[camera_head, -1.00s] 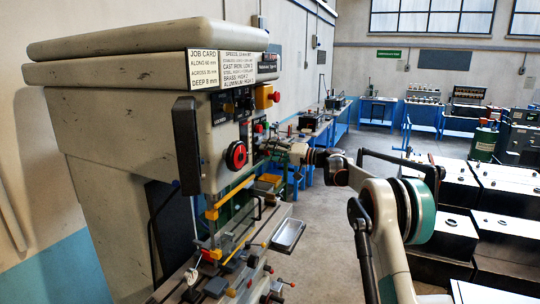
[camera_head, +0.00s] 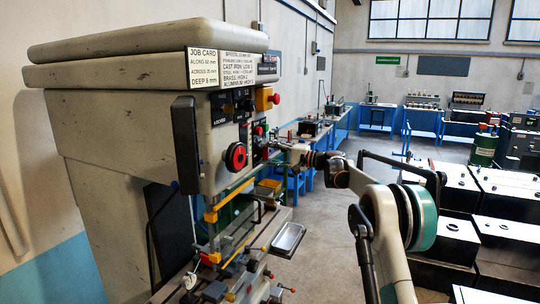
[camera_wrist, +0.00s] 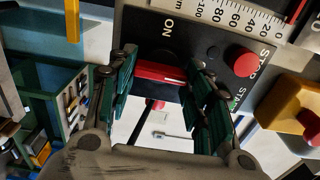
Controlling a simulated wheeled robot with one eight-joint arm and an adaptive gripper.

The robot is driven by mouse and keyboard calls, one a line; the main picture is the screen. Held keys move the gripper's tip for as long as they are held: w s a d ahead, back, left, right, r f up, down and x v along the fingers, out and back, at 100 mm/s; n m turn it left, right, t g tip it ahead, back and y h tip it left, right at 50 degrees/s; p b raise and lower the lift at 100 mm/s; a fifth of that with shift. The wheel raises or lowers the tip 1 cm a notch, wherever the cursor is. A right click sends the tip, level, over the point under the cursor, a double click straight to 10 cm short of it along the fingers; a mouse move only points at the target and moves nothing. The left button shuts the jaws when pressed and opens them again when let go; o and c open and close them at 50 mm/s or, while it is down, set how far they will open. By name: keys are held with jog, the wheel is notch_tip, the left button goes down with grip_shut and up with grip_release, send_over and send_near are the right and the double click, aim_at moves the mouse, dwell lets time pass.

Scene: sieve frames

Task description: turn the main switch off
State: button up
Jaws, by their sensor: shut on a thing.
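The main switch (camera_wrist: 160,72) shows in the wrist view as a red bar handle on a dark panel, with the word ON printed above it. My gripper (camera_wrist: 158,80) has its green-padded fingers on both sides of this handle and is shut on it. The ends of the handle are partly hidden by the fingers. In the head view my gripper (camera_head: 276,146) reaches the right side of the grey milling machine (camera_head: 110,140) from the right. There the switch is too small and covered to make out.
A red stop button (camera_wrist: 240,62) sits close right of the fingers on the same panel. A yellow box with a red button (camera_wrist: 290,108) juts out farther right. A red knob (camera_head: 235,156) is on the machine's front. A metal tray (camera_head: 288,238) lies below my gripper.

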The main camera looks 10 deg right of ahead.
dwell(0.4)
jog(key=o, duration=1.1)
jog(key=shift+d, duration=0.1)
jog(key=v, duration=1.2)
